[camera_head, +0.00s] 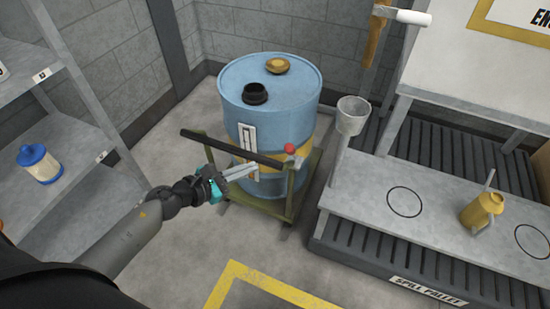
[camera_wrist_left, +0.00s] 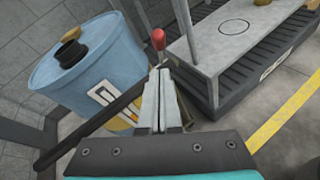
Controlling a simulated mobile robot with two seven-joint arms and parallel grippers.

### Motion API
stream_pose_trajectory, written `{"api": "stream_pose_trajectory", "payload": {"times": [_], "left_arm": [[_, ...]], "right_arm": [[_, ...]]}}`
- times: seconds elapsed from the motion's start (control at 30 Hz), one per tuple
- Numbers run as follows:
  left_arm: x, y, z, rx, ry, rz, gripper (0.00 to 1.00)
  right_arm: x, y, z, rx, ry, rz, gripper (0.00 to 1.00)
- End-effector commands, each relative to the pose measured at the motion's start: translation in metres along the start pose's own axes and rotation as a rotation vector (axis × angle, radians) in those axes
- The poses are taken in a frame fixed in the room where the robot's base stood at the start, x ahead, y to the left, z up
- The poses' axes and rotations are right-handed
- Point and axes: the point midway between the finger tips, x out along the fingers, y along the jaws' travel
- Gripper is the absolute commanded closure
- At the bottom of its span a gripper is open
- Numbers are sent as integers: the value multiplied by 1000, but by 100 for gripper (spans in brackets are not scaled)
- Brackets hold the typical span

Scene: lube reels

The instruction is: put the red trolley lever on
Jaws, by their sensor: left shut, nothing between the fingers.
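The trolley lever is a red knob (camera_head: 290,149) at the right end of the trolley's dark handle bar (camera_head: 232,149). Its short stem is partly hidden. The green trolley frame (camera_head: 282,208) holds a blue drum (camera_head: 290,100) with a yellow band. My left gripper (camera_head: 256,168) is shut and empty, in front of the drum and just below and left of the knob. In the left wrist view the red knob (camera_wrist_left: 158,38) shows just beyond the tips of my fingers (camera_wrist_left: 162,72). I cannot tell whether they touch the lever. My right gripper is not in view.
A spill pallet (camera_head: 430,288) stands at the right, carrying a grey bench with a yellow can (camera_head: 481,210) and a grey funnel cup (camera_head: 352,115). A metal shelf (camera_head: 60,200) with a blue-lidded jar (camera_head: 40,163) is at the left. The floor in front of the trolley is clear.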

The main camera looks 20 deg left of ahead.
Motion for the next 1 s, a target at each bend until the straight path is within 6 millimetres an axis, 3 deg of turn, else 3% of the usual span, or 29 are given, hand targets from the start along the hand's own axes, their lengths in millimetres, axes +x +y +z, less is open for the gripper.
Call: {"api": "stream_pose_trajectory", "payload": {"times": [0.27,0.7,1.0], "left_arm": [[20,0,0,-3,-2,2,100],[85,0,-1,-5,-1,2,100],[100,0,-1,-5,1,0,100]], "right_arm": [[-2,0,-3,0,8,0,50],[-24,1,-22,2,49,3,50],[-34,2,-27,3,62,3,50]]}}
